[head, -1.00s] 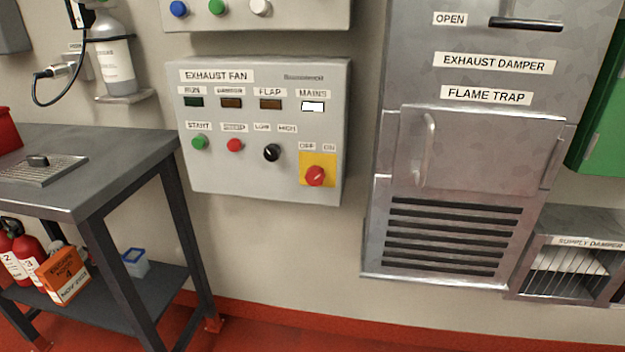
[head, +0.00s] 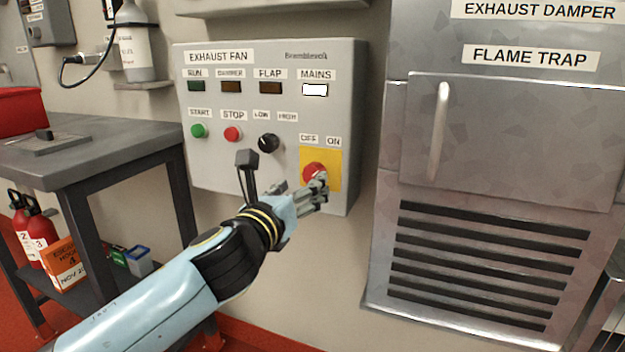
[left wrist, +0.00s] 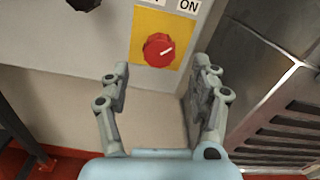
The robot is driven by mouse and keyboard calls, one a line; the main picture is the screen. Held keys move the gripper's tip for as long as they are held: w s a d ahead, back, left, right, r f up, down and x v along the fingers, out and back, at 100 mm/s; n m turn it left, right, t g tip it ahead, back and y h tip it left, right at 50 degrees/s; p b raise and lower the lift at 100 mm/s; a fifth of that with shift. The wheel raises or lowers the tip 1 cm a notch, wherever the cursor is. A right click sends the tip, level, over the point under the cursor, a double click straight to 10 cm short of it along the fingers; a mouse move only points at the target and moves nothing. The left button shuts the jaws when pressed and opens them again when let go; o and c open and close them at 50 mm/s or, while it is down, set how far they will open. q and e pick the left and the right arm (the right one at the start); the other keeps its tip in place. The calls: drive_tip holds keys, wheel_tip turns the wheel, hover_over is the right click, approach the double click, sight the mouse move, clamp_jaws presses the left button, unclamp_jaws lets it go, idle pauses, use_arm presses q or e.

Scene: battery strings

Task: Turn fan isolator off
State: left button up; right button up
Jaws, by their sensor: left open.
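The fan isolator is a red rotary knob (head: 314,171) on a yellow plate (head: 334,160), under OFF and ON labels on the EXHAUST FAN panel (head: 230,150). My left gripper (head: 308,190) reaches up from the lower left and partly covers the knob in the head view. In the left wrist view the knob (left wrist: 159,50) shows whole, its white mark slanting up to the right, toward the ON label. There my left gripper (left wrist: 162,85) is open and empty, its fingers apart on either side below the knob. Contact with the knob is not visible. My right gripper is not in view.
The black LOW/HIGH selector (head: 268,143), red STOP button (head: 232,134) and green START button (head: 199,131) lie left of the isolator. The MAINS lamp (head: 315,90) is lit white. A metal flame trap housing (head: 500,140) stands at right, a grey table (head: 90,165) at left.

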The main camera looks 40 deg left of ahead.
sight(314, 174)
use_arm(q)
drive_tip(key=x, duration=0.6)
drive_tip(key=shift+w+f, duration=0.1)
drive_tip(key=c, duration=1.2)
drive_tip(key=shift+o, duration=0.2)
